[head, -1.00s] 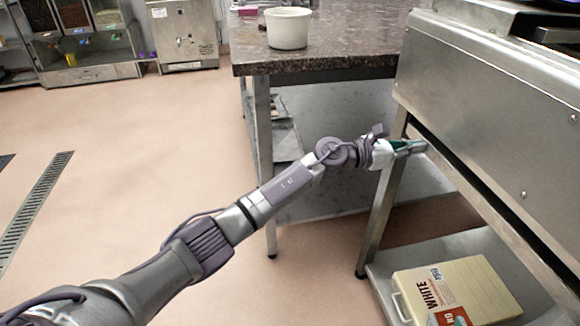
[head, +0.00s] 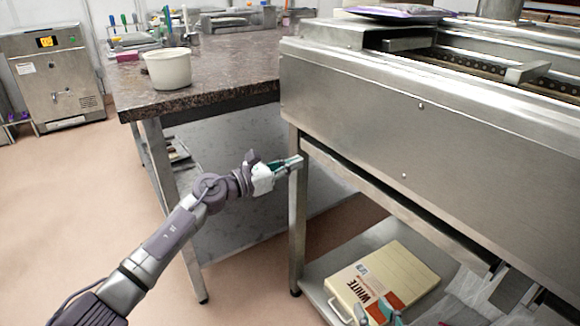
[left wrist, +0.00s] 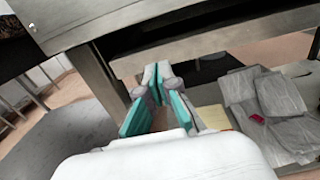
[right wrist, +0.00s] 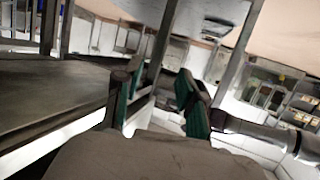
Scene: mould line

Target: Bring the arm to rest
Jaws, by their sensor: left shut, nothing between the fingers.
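My left arm reaches in from the lower left of the head view. Its gripper (head: 290,164) is at the near front leg of the steel machine, below the machine's body; I cannot tell whether it touches the leg. The left wrist view shows its teal-padded fingers (left wrist: 158,88) closed together at the tips with nothing between them. In the right wrist view, the green-padded fingers of my right gripper (right wrist: 153,98) stand apart with nothing visible between them.
The steel machine (head: 380,110) fills the right side. A cream box marked WHITE (head: 405,275) lies on its lower shelf, with grey bags (left wrist: 285,98) beside it. A stone-topped table (head: 215,75) with a white pot (head: 168,70) stands behind my left arm. Open floor (head: 60,210) lies left.

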